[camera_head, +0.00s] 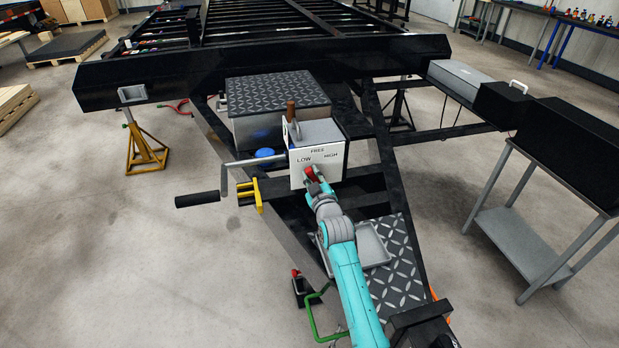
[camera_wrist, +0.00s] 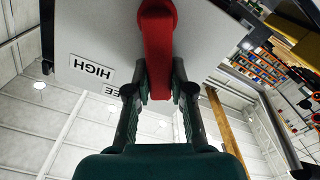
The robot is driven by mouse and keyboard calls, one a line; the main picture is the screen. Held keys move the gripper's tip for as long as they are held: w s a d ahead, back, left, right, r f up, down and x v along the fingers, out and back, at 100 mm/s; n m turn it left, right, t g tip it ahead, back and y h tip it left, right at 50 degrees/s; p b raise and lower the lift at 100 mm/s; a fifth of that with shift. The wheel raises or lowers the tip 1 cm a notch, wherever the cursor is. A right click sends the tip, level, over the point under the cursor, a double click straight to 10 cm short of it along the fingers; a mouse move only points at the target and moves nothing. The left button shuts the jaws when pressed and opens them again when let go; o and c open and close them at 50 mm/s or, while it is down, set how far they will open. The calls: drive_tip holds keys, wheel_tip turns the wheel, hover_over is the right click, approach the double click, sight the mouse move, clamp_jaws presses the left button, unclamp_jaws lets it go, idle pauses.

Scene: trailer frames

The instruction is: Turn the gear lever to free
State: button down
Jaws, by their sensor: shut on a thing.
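The gear box (camera_head: 331,160) is a pale box on the black trailer frame, with FREE at the top of its face, LOW at the left and HIGH at the right. The red gear lever (camera_head: 310,172) shows low on that face, mostly hidden by my arm. In the wrist view the red lever (camera_wrist: 158,35) runs down between my fingers, and the labels appear upside down, with FREE partly hidden. My gripper (camera_wrist: 159,88) is shut on the lever's end. In the head view my gripper (camera_head: 315,182) is right at the box front. I cannot tell which label the lever points at.
A crank with a black handle (camera_head: 197,199) sticks out left of the box. A wooden-handled part (camera_head: 291,111) stands above it. A diamond-plate chest (camera_head: 277,92) sits behind. A grey tray (camera_head: 373,243) lies beside my arm. A side table (camera_head: 520,245) stands at right.

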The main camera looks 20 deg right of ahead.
drive_tip(key=m, duration=0.1)
drive_tip(key=d+m, duration=0.1)
drive_tip(key=m, duration=0.1)
drive_tip(key=shift+d+r, duration=0.2)
drive_tip(key=shift+r, duration=0.1)
drive_tip(key=shift+d+m, duration=0.3)
drive_tip(key=shift+m, duration=0.4)
drive_tip(key=shift+d+m, duration=0.25)
drive_tip(key=shift+m, duration=0.45)
drive_tip(key=c, duration=1)
unclamp_jaws()
drive_tip(key=s, duration=1.2)
